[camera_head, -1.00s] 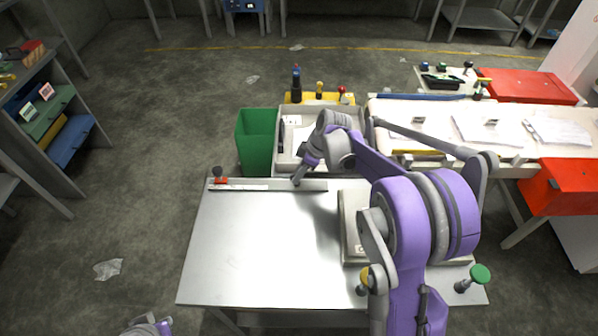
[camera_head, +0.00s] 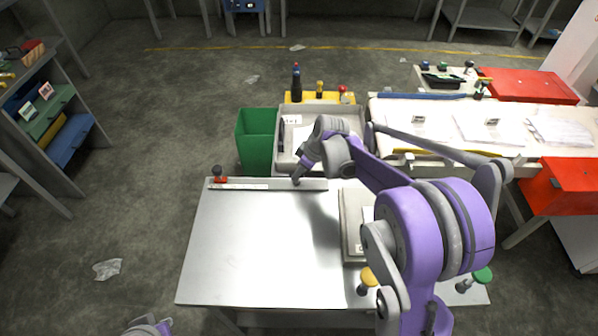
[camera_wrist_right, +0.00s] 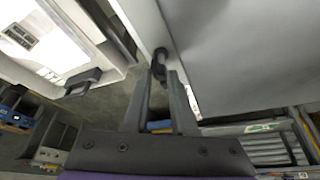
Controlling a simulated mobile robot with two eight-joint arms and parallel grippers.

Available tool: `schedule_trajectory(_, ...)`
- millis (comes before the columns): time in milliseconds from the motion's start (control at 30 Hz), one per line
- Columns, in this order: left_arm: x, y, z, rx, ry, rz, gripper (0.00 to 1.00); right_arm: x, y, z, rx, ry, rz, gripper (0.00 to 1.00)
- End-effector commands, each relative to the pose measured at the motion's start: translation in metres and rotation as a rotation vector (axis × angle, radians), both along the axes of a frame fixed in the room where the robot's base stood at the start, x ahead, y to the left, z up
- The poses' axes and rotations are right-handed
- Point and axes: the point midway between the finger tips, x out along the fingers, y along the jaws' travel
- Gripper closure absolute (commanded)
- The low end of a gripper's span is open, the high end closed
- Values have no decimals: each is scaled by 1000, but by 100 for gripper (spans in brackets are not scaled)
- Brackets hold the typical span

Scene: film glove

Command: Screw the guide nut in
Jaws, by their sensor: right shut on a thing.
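The grey guide bar (camera_head: 280,185) lies along the far edge of the metal table. A dark knob-like piece on a red base (camera_head: 218,175) stands at the bar's left end. My right gripper (camera_head: 296,181) points down at the right part of the bar. In the right wrist view my right gripper (camera_wrist_right: 163,78) is shut on a small dark round piece, seemingly the guide nut (camera_wrist_right: 159,57), beside a pale edge. Whether its thread is engaged is hidden. A bit of my left arm shows at the bottom left; its fingers are out of view.
The metal table (camera_head: 250,245) is mostly bare. A grey block (camera_head: 350,250) sits at its right, with a yellow knob (camera_head: 368,277) and a green knob (camera_head: 481,276) nearby. A green bin (camera_head: 256,142) and a grey tray (camera_head: 350,112) stand behind the table.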

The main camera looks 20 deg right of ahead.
Motion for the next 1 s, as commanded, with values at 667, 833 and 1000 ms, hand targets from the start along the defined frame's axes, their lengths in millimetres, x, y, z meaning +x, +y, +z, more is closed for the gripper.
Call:
schedule_trajectory(667,-1,0,-7,0,2,0,100,-1,3,0,4,-1,-310,100)
schedule_trajectory(833,-1,0,-7,0,2,0,100,-1,3,0,3,0,-317,100)
schedule_trajectory(1000,-1,0,-7,0,2,0,100,-1,3,0,4,0,-317,100)
